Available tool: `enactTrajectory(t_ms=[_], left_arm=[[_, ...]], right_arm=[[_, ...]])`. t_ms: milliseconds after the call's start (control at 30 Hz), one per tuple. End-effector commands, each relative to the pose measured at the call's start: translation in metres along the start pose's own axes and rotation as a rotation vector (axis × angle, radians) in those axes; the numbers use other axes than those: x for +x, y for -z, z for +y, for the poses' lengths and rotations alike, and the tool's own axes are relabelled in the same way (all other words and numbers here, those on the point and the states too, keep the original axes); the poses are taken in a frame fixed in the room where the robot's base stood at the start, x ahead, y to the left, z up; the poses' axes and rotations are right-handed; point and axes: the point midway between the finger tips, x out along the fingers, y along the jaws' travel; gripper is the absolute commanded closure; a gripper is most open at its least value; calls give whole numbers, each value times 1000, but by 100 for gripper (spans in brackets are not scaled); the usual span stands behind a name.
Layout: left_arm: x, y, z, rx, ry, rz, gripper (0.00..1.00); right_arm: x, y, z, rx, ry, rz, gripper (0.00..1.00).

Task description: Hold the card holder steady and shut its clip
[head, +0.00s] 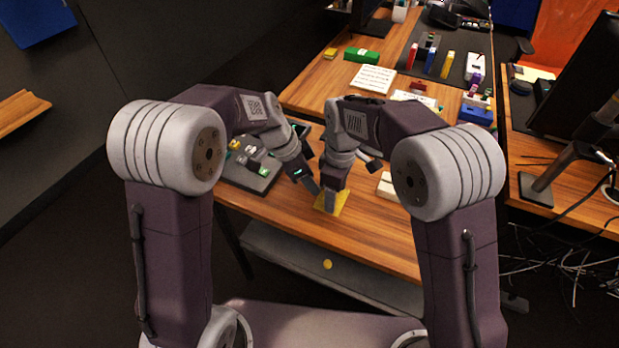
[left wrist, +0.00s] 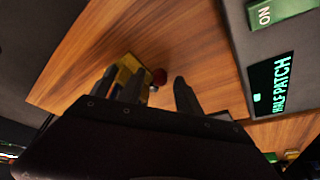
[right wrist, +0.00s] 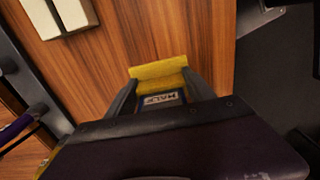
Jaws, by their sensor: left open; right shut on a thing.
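The yellow card holder (head: 341,203) is on the table near its front edge. In the right wrist view the yellow holder (right wrist: 158,71) sits between the fingers of my right gripper (right wrist: 160,92), which is shut on it. My right gripper also shows in the head view (head: 331,195). My left gripper (left wrist: 155,90) is open, just left of the holder in the head view. The clip's position is unclear.
A pale block (head: 386,186) lies right of the holder. The front right of the table is clear.

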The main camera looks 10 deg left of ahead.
Motion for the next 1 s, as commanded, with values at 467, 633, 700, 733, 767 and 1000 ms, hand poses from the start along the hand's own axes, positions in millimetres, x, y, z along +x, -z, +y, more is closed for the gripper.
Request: enactTrajectory(t_ms=[467,633,700,733,767,1000], left_arm=[[-1,1,5,-64,28,-1,100],[-1,0,7,-125,52,1,100],[-1,0,7,-125,52,1,100],[-1,0,7,-125,52,1,100],[-1,0,7,-125,52,1,100],[-1,0,7,-124,51,1,59]], right_arm=[[0,0,0,0,0,0,82],[0,0,0,0,0,0,82],[0,0,0,0,0,0,82],[0,0,0,0,0,0,82],[0,0,0,0,0,0,82],[0,0,0,0,0,0,82]])
